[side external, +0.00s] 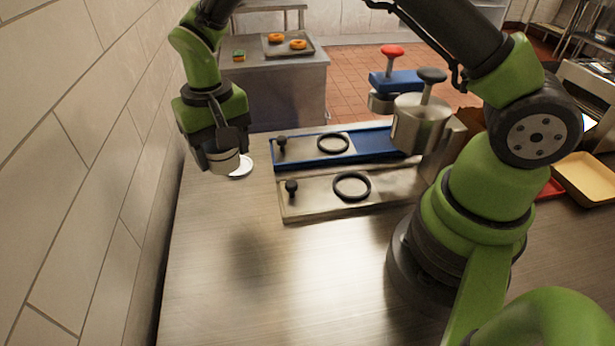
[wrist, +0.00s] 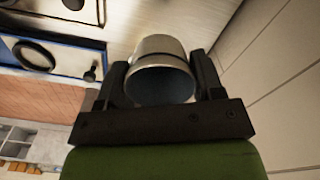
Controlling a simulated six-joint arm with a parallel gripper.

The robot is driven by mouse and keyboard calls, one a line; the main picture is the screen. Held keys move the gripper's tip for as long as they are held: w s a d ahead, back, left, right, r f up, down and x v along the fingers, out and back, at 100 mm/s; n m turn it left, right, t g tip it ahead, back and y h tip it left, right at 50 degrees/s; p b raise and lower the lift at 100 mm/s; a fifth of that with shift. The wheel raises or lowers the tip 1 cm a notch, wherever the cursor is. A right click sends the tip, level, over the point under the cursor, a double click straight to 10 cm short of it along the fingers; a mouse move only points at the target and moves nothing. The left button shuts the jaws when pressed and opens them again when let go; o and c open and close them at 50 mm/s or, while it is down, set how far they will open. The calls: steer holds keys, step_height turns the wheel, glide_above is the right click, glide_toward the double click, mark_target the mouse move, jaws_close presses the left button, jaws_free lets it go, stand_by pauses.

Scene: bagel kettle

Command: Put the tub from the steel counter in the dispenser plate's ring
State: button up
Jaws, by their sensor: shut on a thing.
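My gripper (side external: 221,148) is at the left end of the counter near the tiled wall, shut on a pale, metallic-looking round tub (side external: 223,163). In the wrist view the tub (wrist: 158,47) sits between the two black fingers of my gripper (wrist: 162,78). A steel dispenser plate with a black ring (side external: 352,186) and a black knob (side external: 291,187) lies on the counter (side external: 260,285) to the right. Behind it is a blue-edged plate with another black ring (side external: 333,143) and knob. Both rings look empty. I cannot tell whether the tub touches the counter.
A white disc (side external: 241,167) lies beside the tub. Two dispensers, one with a red knob (side external: 392,52) and one with a dark knob (side external: 432,75), stand over the plates' right ends. A tray with bagels (side external: 289,46) is on a back table. The counter's front left is clear.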

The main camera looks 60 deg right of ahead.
steer(key=s+d+r, duration=0.5)
steer(key=d+r, duration=0.1)
steer(key=d, duration=0.3)
step_height(320, 180, up, 3)
glide_above(351, 187)
steer(key=shift+m, duration=0.4)
step_height(351, 187, down, 17)
steer(key=shift+f, duration=0.1)
steer(key=o, duration=0.9)
steer(key=shift+f, duration=0.1)
steer(key=shift+o, duration=0.3)
